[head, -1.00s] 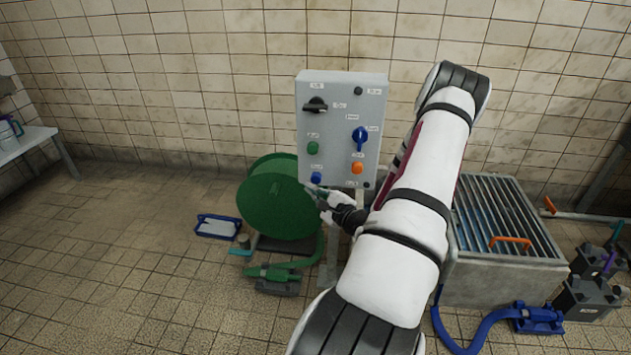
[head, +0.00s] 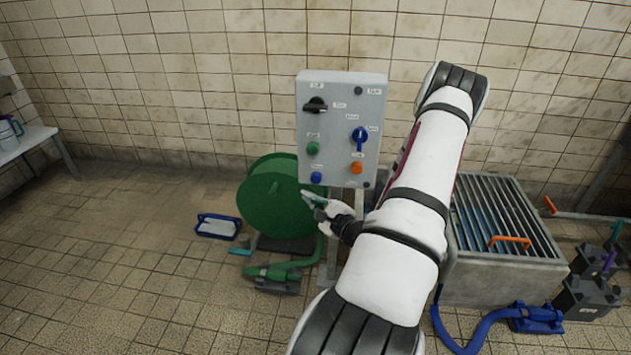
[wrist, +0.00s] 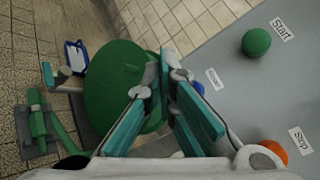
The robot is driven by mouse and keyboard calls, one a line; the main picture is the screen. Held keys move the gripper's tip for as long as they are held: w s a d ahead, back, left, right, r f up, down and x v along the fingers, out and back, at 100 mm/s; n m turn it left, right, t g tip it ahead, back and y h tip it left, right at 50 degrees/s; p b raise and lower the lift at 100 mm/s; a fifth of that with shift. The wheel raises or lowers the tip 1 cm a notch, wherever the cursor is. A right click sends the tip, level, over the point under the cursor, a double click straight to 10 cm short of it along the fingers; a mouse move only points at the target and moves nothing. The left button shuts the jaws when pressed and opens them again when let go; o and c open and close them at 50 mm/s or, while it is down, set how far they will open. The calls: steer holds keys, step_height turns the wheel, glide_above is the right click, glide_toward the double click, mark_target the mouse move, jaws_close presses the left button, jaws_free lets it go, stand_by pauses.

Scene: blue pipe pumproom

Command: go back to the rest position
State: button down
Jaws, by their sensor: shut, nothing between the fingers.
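My gripper (head: 313,199) is shut and empty in the head view, just below the lower left of the grey control panel (head: 376,90) and in front of the green hose reel (head: 272,200). In the wrist view its teal fingers (wrist: 160,85) lie over the reel (wrist: 110,85) and beside the panel's face (wrist: 240,85). The panel carries a black knob (head: 316,105), a green button (head: 313,148), a blue lever (head: 359,136), an orange button (head: 357,168) and a blue button (head: 316,178). In the wrist view the blue button is mostly hidden behind a finger.
A grated metal basin (head: 500,280) stands right of my arm, with a blue hose pump (head: 530,318) before it and dark grey units (head: 590,295) at far right. A blue tray (head: 218,227) lies on the floor. A table (head: 30,140) stands far left. The left floor is open.

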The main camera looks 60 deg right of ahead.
stand_by(0.3)
steer(key=w+a+r+n+g+y, duration=0.1)
steer(key=w+a+r+n+y, duration=0.4)
steer(key=a+r+n+y, duration=0.5)
steer(key=w+a+r+n+g+y, duration=0.1)
steer(key=w+a+r+n+y, duration=0.55)
steer(key=a, duration=0.75)
steer(key=s+a+r+n+g+y, duration=0.1)
steer(key=s+a+r+n+g, duration=0.3)
steer(key=s+a+g, duration=0.45)
steer(key=s+a+r+n+g+y, duration=0.1)
steer(key=s+a+r+n+g, duration=0.4)
steer(key=a, duration=0.7)
steer(key=s+a+f+n+g+h, duration=0.1)
steer(key=s+n+g+h, duration=0.15)
steer(key=s+h, duration=0.6)
steer(key=s+d+r+n+t+h, duration=0.1)
steer(key=s+d+n+t+h, duration=0.2)
steer(key=s+d, duration=0.45)
step_height(320, 180, up, 29)
steer(key=s+a+t+p, duration=0.1)
steer(key=t+p, duration=0.2)
steer(key=p, duration=2.4)
steer(key=shift+s+f+h, duration=0.15)
steer(key=shift+s+h, duration=0.05)
steer(key=shift+h, duration=0.1)
